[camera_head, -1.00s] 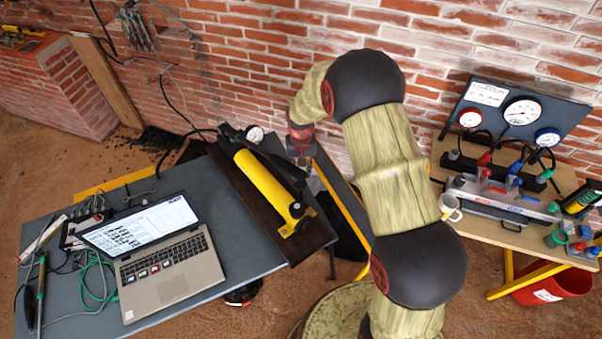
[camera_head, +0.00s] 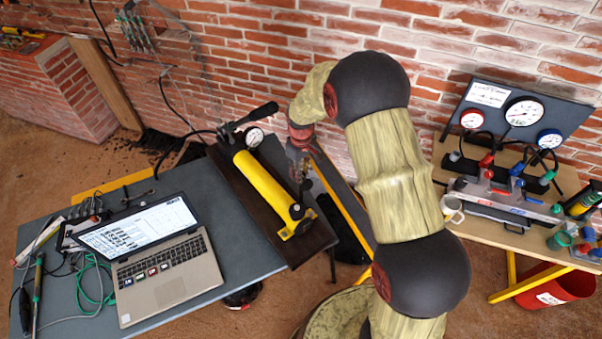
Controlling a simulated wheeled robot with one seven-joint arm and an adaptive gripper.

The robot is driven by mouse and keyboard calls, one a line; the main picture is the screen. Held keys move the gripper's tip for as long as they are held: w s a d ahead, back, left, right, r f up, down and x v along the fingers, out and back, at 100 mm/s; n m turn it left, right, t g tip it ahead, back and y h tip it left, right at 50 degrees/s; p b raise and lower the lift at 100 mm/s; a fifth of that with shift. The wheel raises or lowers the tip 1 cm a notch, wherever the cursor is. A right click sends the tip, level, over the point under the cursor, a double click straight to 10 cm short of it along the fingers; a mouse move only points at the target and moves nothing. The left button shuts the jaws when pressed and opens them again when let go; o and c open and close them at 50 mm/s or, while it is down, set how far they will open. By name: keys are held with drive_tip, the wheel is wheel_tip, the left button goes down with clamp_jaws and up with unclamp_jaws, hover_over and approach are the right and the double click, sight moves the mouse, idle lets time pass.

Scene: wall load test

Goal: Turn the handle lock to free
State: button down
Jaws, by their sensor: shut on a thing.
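The yellow hand pump (camera_head: 266,183) lies on a dark board on the grey bench. Its black lever (camera_head: 252,117) stands raised at the far end, its tip pointing up and right. A round gauge (camera_head: 255,137) sits beside it. The handle lock cannot be told apart; gripper and shadow cover that area.
A laptop (camera_head: 165,262) and cables lie on the bench (camera_head: 240,262) left of the pump. The brick wall is close behind.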

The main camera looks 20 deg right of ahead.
drive_tip(key=shift+w+r+n, duration=0.1)
drive_tip(key=shift+n, duration=0.2)
drive_tip(key=c, duration=1.5)
unclamp_jaws()
drive_tip(key=shift+c, duration=0.2)
drive_tip(key=shift+o, duration=0.3)
wheel_tip(320, 180, up, 12)
